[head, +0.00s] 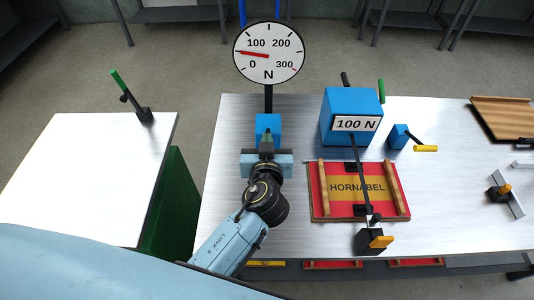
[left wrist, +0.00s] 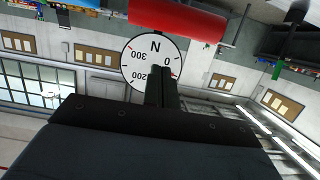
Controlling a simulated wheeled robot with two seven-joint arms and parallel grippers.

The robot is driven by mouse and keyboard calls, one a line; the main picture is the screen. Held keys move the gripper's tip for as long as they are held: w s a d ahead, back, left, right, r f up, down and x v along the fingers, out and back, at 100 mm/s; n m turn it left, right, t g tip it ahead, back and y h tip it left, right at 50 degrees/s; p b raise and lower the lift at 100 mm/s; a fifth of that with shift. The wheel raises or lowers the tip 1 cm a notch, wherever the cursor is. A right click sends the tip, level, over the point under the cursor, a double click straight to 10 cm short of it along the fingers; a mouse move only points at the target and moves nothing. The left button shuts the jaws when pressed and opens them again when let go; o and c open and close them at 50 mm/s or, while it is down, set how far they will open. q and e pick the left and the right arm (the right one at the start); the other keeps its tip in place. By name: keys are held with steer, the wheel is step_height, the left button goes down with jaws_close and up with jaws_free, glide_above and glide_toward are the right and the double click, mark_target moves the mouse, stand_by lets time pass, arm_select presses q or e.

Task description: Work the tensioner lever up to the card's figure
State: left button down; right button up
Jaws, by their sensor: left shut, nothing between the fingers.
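The round white dial (head: 269,72), marked 0 to 300 N, stands on a black post at the table's back. Its red needle points left, between 0 and 100. The dial also shows upside down in the left wrist view (left wrist: 145,72). The card (head: 357,124) on a blue block reads 100 N. My left gripper (head: 267,145) is shut and empty, just in front of the blue base (head: 268,125) below the dial. Its fingers (left wrist: 161,85) overlap the dial in the wrist view. A red cylinder (left wrist: 175,18) is close above them there. I cannot pick out the tensioner lever with certainty. My right gripper is out of view.
A red and yellow HORNABEL plate (head: 335,187) with wooden rails lies right of my arm. A green-handled lever (head: 120,82) stands on the left table, across a gap. A wooden board (head: 503,112) lies at right.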

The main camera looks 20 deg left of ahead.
arm_select(q)
steer(key=s+f, duration=0.2)
steer(key=f, duration=0.1)
steer(key=shift+s+d+f, duration=0.1)
steer(key=shift+s+d, duration=0.15)
steer(key=shift+d, duration=0.1)
steer(key=shift+f, duration=0.1)
